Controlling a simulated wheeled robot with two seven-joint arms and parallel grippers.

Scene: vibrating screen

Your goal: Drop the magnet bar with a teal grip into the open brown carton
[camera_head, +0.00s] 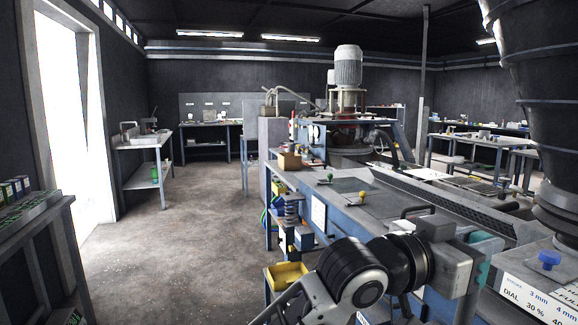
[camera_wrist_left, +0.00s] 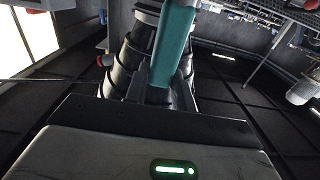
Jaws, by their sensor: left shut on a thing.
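The magnet bar's teal grip (camera_head: 486,246) shows at the lower right of the head view, beside my left gripper (camera_head: 474,262). The gripper is shut on it. In the left wrist view the teal grip (camera_wrist_left: 173,45) stands out from the dark jaw area; the rest of the bar is hidden or cannot be made out. A small brown carton (camera_head: 289,161) stands on the left end of the blue-sided bench, well away from the gripper. Its inside cannot be made out. My right gripper is not in view.
The bench top (camera_head: 335,190) carries knobs with green and yellow heads. A black handle (camera_head: 418,211) stands near my left arm. A large dark ribbed column (camera_head: 545,100) and a blue knob (camera_head: 549,259) are at the right. A yellow bin (camera_head: 287,275) sits low at the bench's left.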

